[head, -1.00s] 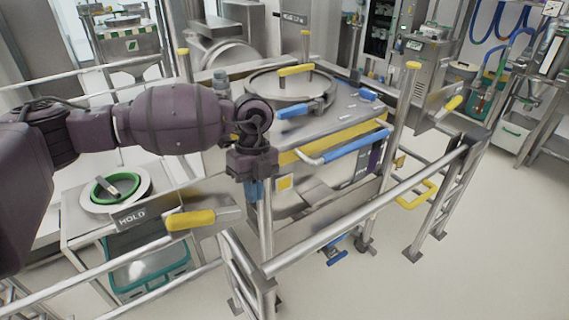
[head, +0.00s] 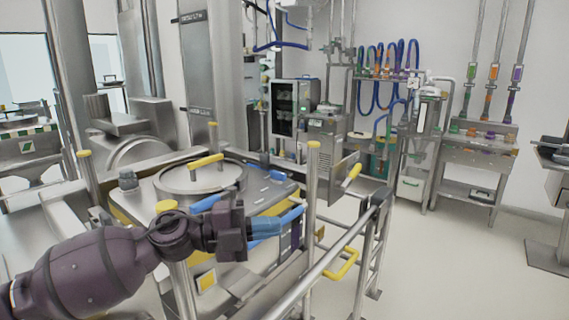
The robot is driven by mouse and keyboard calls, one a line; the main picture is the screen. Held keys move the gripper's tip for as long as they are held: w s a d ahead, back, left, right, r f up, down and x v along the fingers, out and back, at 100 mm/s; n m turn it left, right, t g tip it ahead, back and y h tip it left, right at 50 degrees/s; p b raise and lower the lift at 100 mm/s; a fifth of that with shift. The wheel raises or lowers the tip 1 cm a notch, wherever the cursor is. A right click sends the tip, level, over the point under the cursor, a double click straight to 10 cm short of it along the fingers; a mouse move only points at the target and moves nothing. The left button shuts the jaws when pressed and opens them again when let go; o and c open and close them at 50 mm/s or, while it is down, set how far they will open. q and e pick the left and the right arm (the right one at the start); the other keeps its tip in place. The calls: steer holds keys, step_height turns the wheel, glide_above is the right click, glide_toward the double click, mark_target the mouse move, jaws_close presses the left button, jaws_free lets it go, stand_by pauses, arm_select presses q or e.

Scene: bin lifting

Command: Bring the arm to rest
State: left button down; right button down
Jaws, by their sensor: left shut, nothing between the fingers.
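My left arm comes in from the lower left of the head view. Its gripper (head: 266,226), with blue fingers, is shut and empty. It is held out over the near side of the steel bin (head: 228,208), in front of the bin's blue handle. Whether the fingers touch anything cannot be told. The bin has a round lid (head: 172,181) with a yellow handle (head: 206,160) and stands inside a railed frame. My right gripper is not in view.
A steel rail (head: 318,268) runs along the near right side of the bin. A yellow-handled gate latch (head: 344,263) sits beyond it. The floor (head: 450,265) to the right is clear. A rack with coloured hoses (head: 387,70) stands at the back wall.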

arm_select(q)
steer(key=a+f+n+t+y, duration=1.2)
steer(key=a+f+n+t, duration=0.25)
steer(key=f+n, duration=0.7)
steer(key=s+a+f+n+g+y, duration=0.3)
steer(key=s+a+f+n, duration=0.2)
steer(key=s+f, duration=0.4)
steer(key=s+a+f+n+g+y, duration=0.3)
steer(key=s+f, duration=0.7)
steer(key=s, duration=0.4)
steer(key=shift+s+a+n, duration=0.25)
steer(key=shift+a+n, duration=0.6)
steer(key=shift+a, duration=0.35)
